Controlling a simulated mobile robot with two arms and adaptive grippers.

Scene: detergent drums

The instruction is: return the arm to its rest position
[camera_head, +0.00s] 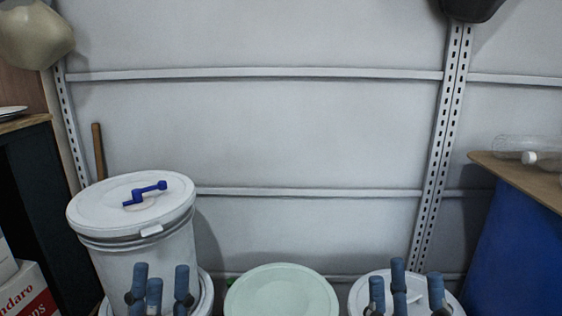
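My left gripper (160,284) is at the bottom left, its blue fingers pointing up and spread apart with nothing between them. It is in front of the tall white drum (140,262), whose white lid carries a blue crank handle (145,194). My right gripper (406,284) is at the bottom right, its blue fingers also apart and empty. It is in front of a white-lidded drum (365,288), covering part of it. Between the grippers is a drum with a pale green lid (281,292). The lower parts of both grippers are cut off by the frame.
The tall drum stands on another white drum (206,287). A grey panel wall (270,130) with metal rails is behind. A dark cabinet (40,200) is at the left. At the right, a blue block (520,250) bears a brown board (515,173) with clear bottles (522,144).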

